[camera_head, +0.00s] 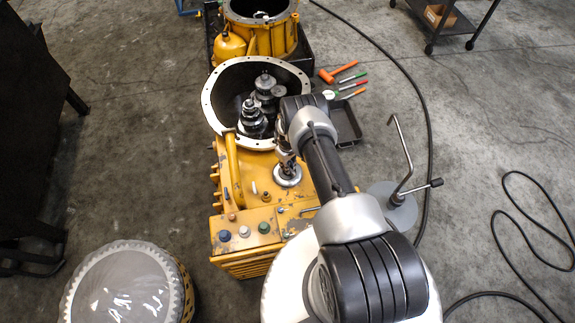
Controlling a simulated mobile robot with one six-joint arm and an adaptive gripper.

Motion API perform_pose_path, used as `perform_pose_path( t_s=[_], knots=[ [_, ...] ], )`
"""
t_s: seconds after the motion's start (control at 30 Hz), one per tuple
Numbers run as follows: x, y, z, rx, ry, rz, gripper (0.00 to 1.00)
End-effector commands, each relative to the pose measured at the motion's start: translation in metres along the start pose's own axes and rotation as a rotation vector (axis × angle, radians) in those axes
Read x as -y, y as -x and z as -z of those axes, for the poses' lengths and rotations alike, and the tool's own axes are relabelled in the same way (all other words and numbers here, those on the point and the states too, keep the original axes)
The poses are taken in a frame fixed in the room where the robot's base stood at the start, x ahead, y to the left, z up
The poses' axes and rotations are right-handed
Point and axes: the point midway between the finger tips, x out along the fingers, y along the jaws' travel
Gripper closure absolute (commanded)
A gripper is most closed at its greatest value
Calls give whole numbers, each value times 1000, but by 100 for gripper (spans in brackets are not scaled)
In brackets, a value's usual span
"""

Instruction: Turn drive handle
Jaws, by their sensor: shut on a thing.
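My gripper (287,163) points down over the top of the yellow housing (244,205), just behind its row of buttons. It is shut on a small part standing over a round silver flange (290,181). I take that part to be the drive handle, but the fingers and wrist hide most of it. The handle's angle cannot be told. A yellow lever-like bar (232,170) lies along the housing's left side, apart from my gripper.
A round open casing (213,97) with dark gears stands behind the housing. A bent metal rod with a black grip (404,163) stands to the right. Hand tools (342,77) and a black tray (346,124) lie near the casing. Cables cross the floor at right. A drum (122,287) stands front left.

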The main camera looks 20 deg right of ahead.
Motion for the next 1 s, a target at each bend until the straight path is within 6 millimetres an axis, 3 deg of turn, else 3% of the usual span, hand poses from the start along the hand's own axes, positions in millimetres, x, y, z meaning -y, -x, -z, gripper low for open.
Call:
perform_pose_path(
  t_s=[0.4,1.0],
  knots=[
    [0,0,0,0,215,0,100],
    [0,0,0,-1,253,0,100]
  ],
)
